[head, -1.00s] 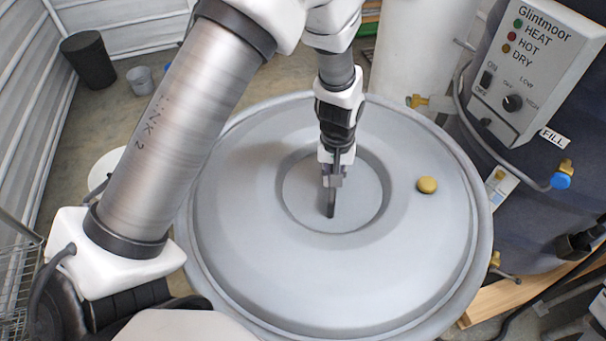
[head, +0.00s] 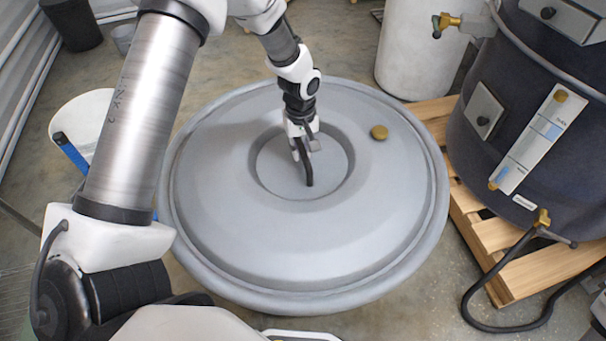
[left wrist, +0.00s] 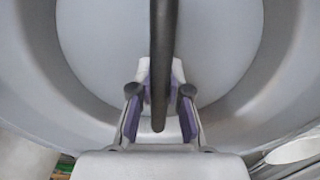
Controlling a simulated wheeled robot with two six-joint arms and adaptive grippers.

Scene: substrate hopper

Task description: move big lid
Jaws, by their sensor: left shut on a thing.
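My left gripper (head: 303,143) is shut on this handle from above. In the left wrist view the handle (left wrist: 160,60) runs between the fingers, with the pale lid (left wrist: 95,50) beneath. What is under the lid is hidden, so I cannot tell whether it hangs free or rests on something. My right gripper is out of view.
A dark tank (head: 530,110) stands on a wooden pallet (head: 475,205) at the right, with a black hose (head: 470,295) on the floor. A white drum (head: 420,60) is behind. A white bucket (head: 85,110) is at the left. Open floor shows at lower right.

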